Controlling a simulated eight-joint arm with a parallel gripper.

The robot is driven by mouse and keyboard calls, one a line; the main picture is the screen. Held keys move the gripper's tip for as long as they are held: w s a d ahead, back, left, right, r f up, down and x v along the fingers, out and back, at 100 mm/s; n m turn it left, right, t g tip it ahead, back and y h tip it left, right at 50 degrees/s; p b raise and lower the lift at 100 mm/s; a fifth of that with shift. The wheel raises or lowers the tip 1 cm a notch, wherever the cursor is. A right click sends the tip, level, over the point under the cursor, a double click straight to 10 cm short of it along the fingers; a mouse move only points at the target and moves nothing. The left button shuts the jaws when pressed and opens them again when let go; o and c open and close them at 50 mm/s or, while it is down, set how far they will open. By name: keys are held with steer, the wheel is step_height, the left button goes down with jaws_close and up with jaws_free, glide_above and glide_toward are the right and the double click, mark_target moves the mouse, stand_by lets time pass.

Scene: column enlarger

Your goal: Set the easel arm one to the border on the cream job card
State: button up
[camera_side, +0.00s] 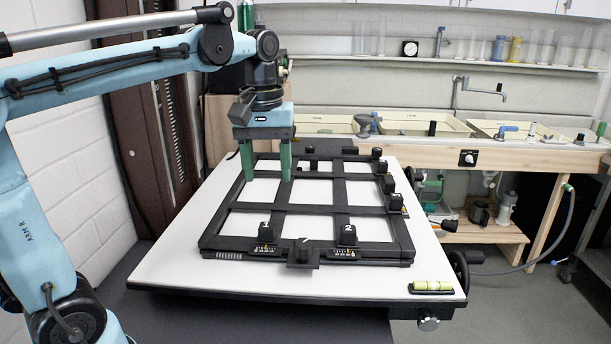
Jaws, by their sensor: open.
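The easel is a black frame (230,252) of crossing bars on a white baseboard (190,262). Two black sliding blocks stand on its near bar. The right block (347,234) is marked 2. The left block (265,233) carries a small light mark that I cannot read surely, so I cannot be certain which arm is one. Yellow scale marks show below both. My gripper (266,180) is open, its two green fingers pointing down over the far left part of the easel, apart from both blocks. I cannot make out the cream job card.
More black blocks (388,184) stand along the easel's right bar. A black knob (303,250) sits between the two near blocks. A spirit level (432,287) lies at the board's near right corner. A brown column (150,130) rises behind left; a sink bench (480,150) stands behind right.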

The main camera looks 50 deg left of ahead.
mark_target(266, 225)
steer(key=f, duration=0.8)
steer(key=a+f, duration=0.1)
steer(key=f, duration=0.3)
steer(key=shift+s+f, duration=0.15)
steer(key=shift+f, duration=0.05)
jaws_close()
